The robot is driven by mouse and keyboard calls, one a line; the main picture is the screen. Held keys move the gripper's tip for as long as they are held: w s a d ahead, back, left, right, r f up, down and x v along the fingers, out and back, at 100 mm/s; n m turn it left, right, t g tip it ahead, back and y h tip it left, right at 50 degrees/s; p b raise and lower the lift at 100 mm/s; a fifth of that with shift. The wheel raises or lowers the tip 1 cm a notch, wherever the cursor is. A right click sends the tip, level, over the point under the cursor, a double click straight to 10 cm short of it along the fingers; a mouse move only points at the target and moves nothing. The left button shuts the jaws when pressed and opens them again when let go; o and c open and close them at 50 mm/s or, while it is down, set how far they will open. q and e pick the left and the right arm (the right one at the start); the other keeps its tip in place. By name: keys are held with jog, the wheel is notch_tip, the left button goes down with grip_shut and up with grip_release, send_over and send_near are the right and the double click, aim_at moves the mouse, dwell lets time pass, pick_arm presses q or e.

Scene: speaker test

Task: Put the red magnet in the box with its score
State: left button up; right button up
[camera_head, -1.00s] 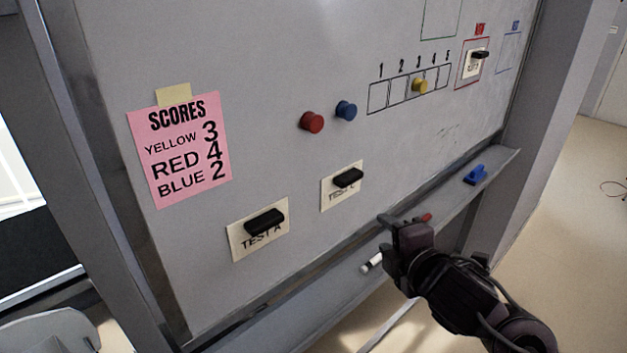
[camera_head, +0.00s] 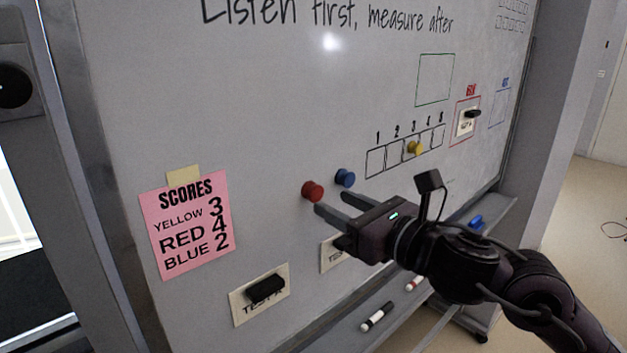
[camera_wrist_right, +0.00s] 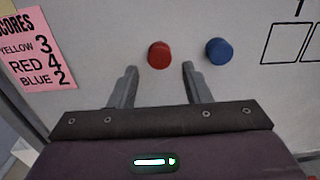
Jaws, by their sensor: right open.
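The red magnet (camera_head: 312,191) is a round knob on the whiteboard, left of the blue magnet (camera_head: 345,178). My right gripper (camera_head: 330,202) is open and empty, its fingers pointing at the board just below the two magnets. In the right wrist view the red magnet (camera_wrist_right: 159,55) lies ahead, between the lines of the two fingers (camera_wrist_right: 159,80). The pink score sheet (camera_head: 188,225) reads yellow 3, red 4, blue 2. The row of numbered boxes (camera_head: 375,162) is to the right, with the yellow magnet (camera_head: 415,147) at box 3. My left gripper is out of view.
A card with a black clip (camera_head: 266,288) hangs lower left; another card (camera_head: 330,255) is partly hidden by my gripper. The tray below holds a marker (camera_head: 377,317) and a blue object (camera_head: 477,222). The board between the magnets and boxes is mostly bare.

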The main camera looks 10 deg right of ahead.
aim_at(318, 194)
jog(key=shift+x, duration=2.2)
jog(key=shift+s, duration=0.1)
jog(key=shift+b, duration=0.45)
jog(key=c, duration=0.7)
